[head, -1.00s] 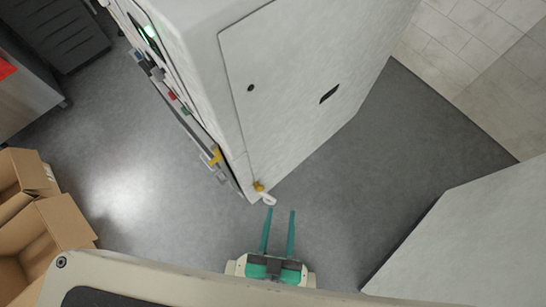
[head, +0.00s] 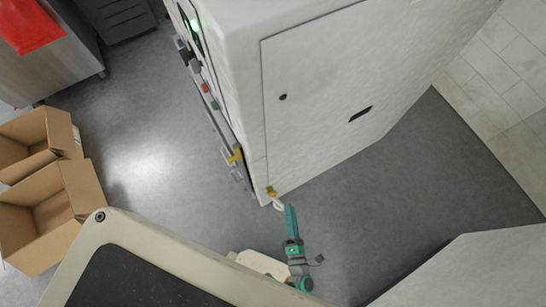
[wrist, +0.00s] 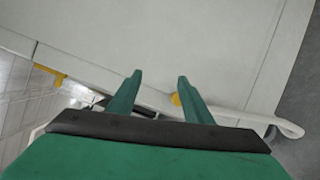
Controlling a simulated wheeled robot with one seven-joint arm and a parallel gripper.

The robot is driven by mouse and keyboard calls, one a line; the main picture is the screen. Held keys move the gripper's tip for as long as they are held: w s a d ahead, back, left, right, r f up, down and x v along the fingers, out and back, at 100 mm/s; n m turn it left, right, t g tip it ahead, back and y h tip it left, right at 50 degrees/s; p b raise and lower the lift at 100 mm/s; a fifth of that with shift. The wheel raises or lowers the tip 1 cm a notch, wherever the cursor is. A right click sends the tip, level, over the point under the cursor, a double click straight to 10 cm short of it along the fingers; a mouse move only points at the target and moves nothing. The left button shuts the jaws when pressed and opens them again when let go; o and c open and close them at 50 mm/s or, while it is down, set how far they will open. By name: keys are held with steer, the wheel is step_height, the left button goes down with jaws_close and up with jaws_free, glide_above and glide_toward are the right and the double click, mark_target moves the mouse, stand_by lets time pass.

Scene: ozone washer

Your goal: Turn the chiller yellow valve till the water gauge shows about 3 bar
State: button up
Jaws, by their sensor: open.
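A yellow handle (head: 235,156) sits low on the front side of the tall white cabinet (head: 320,90); it also shows at the left in the wrist view (wrist: 52,74). A smaller yellow fitting (head: 271,191) with a white curved pipe (head: 279,206) is at the cabinet's lower corner. In the wrist view this fitting (wrist: 175,99) is beside my right finger, partly hidden by it. My gripper (head: 289,209) is open and empty, its green fingers (wrist: 160,80) pointing at the cabinet near the pipe. Contact cannot be told. No water gauge reading is legible.
Open cardboard boxes (head: 50,210) stand on the floor at left. A metal counter with a red item (head: 28,26) is at upper left. A pale block (head: 470,270) is at lower right. Grey floor (head: 400,170) is clear between it and the cabinet.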

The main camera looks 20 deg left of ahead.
mark_target(273, 195)
steer(key=shift+a+f+n+g+y, duration=0.8)
steer(key=shift+f+n+g+y, duration=1.65)
steer(key=shift+f+n, duration=1.4)
steer(key=x, duration=0.9)
steer(key=shift+w+a+r, duration=0.15)
steer(key=shift+a+r, duration=0.2)
steer(key=shift+a, duration=0.05)
steer(key=shift+c, duration=0.7)
steer(key=c, duration=0.9)
